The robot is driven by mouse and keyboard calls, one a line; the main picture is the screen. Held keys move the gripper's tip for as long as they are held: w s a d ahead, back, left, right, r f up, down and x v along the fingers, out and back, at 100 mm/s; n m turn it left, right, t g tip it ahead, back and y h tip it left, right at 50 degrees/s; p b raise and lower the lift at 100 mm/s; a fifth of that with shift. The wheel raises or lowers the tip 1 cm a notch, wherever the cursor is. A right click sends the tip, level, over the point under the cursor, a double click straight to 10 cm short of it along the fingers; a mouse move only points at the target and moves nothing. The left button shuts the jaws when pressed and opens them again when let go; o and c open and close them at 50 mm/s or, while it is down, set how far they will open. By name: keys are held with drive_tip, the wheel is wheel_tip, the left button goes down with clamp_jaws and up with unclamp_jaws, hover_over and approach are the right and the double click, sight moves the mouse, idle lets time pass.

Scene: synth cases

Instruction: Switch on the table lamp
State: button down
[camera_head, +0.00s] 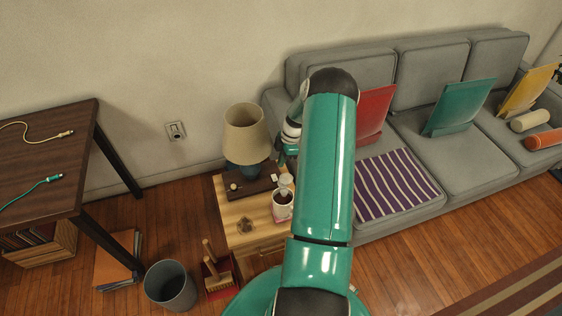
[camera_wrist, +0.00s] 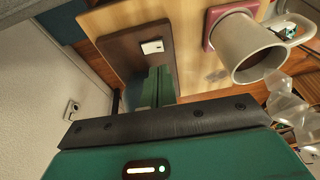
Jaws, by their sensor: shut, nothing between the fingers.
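The table lamp has a beige shade (camera_head: 246,132) and a blue base (camera_head: 246,170). It stands at the back of a light wood side table (camera_head: 238,230), and its shade shows no clear glow. In the wrist view the white switch (camera_wrist: 152,47) sits on the brown board (camera_wrist: 118,50), just beyond my fingertips. My gripper (camera_wrist: 157,74) is shut and empty, pointing at the board. Whether it touches the board is unclear. In the head view my arm partly hides the gripper (camera_head: 282,158).
A mug (camera_head: 283,203) with dark contents stands on a reddish coaster (camera_wrist: 210,27), close to the right of my fingers. A clear object (camera_wrist: 288,98) is beside it. A wall outlet (camera_head: 176,131) is left of the lamp. The sofa (camera_head: 400,130) stands on the right.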

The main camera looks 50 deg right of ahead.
sight(273, 177)
drive_tip(key=x, duration=0.7)
drive_tip(key=shift+a+f, duration=0.1)
drive_tip(key=shift+f, duration=0.15)
drive_tip(key=shift+f, duration=0.1)
drive_tip(key=shift+f, duration=0.15)
drive_tip(key=shift+w+d, duration=0.35)
drive_tip(key=shift+w, duration=0.3)
drive_tip(key=shift+r, duration=0.3)
